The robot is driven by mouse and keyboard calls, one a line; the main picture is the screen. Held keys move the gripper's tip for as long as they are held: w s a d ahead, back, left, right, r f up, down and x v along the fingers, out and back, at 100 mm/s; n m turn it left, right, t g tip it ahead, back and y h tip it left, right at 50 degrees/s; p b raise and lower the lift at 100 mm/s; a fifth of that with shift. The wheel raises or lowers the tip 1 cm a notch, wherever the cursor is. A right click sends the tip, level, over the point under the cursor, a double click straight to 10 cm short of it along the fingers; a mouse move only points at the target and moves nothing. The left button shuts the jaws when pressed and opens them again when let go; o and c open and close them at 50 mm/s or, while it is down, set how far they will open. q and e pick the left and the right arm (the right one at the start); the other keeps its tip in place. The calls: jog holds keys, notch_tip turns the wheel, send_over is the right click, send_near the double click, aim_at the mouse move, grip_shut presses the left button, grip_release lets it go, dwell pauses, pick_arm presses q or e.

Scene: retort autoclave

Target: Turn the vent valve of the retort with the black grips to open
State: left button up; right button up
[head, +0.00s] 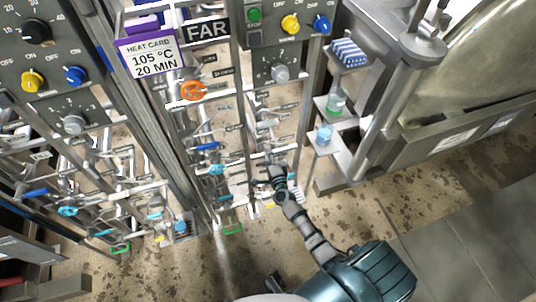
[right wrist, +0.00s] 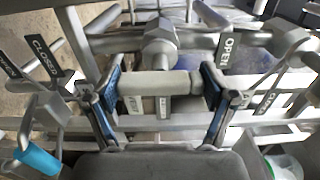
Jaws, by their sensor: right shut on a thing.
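My right gripper (head: 270,180) reaches into the pipework below the right control panel, under the FAR sign. In the right wrist view its two blue-padded fingers (right wrist: 160,90) are shut on a grey valve handle (right wrist: 160,84). The handle lies crosswise between the pads, in front of a round grey valve hub (right wrist: 159,38). A CLOSED plate (right wrist: 42,55) is left of the handle and an OPEN plate (right wrist: 227,48) is right of it. I cannot make out black grips on the held handle.
Pipes and small levers crowd both racks. An orange handwheel (head: 192,90) and a heat card (head: 151,54) are above left of my right gripper. A metal stand with shelves (head: 337,112) is at the right. Floor at the lower right is clear.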

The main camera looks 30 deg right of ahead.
jog(key=shift+s+a+f, duration=0.1)
jog(key=shift+a+f, duration=0.15)
jog(key=shift+f, duration=0.1)
jog(key=o, duration=0.9)
jog(key=shift+o, duration=0.5)
jog(key=shift+r, duration=0.1)
jog(key=shift+r, duration=0.1)
jog(key=v, duration=1.1)
jog(key=shift+s, duration=0.4)
